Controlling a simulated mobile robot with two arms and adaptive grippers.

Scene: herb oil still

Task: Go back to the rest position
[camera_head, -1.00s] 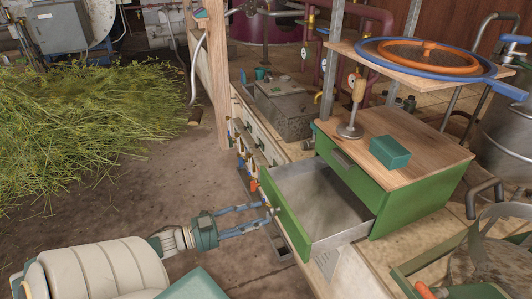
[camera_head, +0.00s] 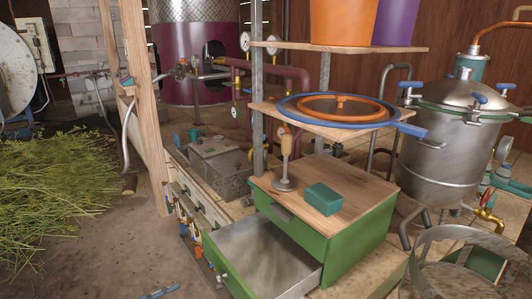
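A small part of my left gripper (camera_head: 160,291) shows at the bottom edge, left of the open drawer. Its blue-grey fingers are cut off by the frame, so I cannot tell whether they are open or shut. The fingers are apart from the drawer (camera_head: 262,262), which is pulled out and looks empty. The drawer belongs to a green cabinet (camera_head: 350,240) with a wooden top. My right gripper is not in view.
On the cabinet top stand a teal box (camera_head: 323,199) and a wooden-handled tool (camera_head: 285,165). A shelf above holds a blue and orange ring (camera_head: 340,108). A steel still (camera_head: 450,150) stands at right. Cut herbs (camera_head: 60,195) lie at left; the floor between is clear.

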